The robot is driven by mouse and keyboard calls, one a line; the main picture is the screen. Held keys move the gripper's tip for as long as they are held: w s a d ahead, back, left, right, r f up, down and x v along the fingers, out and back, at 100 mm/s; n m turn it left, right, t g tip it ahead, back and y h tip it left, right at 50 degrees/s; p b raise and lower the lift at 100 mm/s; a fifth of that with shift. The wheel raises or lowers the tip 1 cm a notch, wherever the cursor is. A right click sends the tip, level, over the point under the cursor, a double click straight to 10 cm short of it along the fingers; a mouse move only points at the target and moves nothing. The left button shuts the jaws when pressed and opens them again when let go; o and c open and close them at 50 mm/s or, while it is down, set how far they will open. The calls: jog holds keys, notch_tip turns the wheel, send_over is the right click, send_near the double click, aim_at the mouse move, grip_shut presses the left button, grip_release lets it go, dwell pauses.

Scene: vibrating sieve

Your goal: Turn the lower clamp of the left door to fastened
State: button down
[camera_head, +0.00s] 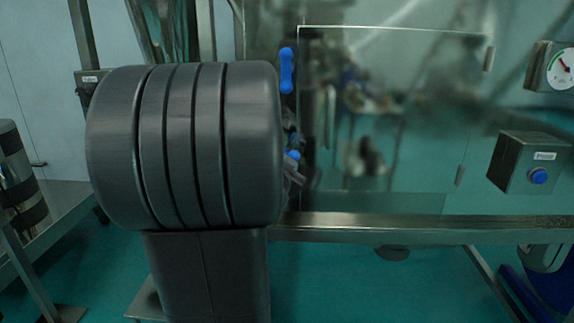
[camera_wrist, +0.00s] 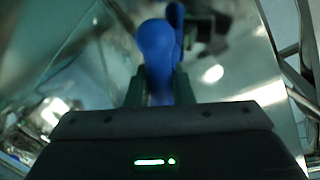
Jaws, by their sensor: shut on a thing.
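The left door (camera_head: 395,120) is a clear panel in a metal frame, and it looks closed in the head view. Its upper clamp (camera_head: 286,70) has a blue handle standing upright at the door's left edge. The lower clamp (camera_head: 293,155) shows only a small blue end, the rest hidden behind my arm. In the wrist view my gripper (camera_wrist: 160,90) is shut on the blue handle of the lower clamp (camera_wrist: 155,42), with one dark finger on each side. In the head view my gripper is mostly hidden by my arm.
A control box with a blue button (camera_head: 538,176) and a gauge box (camera_head: 550,68) stand at the right. A metal rail (camera_head: 420,228) runs below the door. A metal table (camera_head: 60,205) stands at the left. Green floor shows below.

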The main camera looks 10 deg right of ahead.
jog(key=m, duration=0.2)
jog(key=m+y+b, duration=0.1)
jog(key=m, duration=0.1)
jog(key=shift+d+f+m, duration=0.15)
jog(key=shift+f+m, duration=0.05)
jog(key=shift+m, duration=0.2)
jog(key=m+b, duration=0.1)
jog(key=m, duration=0.1)
jog(key=m+y+b, duration=0.1)
jog(key=m, duration=0.1)
jog(key=shift+f+m+y, duration=0.2)
jog(key=shift+m+y, duration=0.1)
dwell(0.3)
jog(key=c, duration=1.3)
grip_release()
jog(key=shift+s+r, duration=0.1)
jog(key=p+v, duration=0.4)
jog(key=v, duration=0.9)
jog(key=shift+s, duration=0.35)
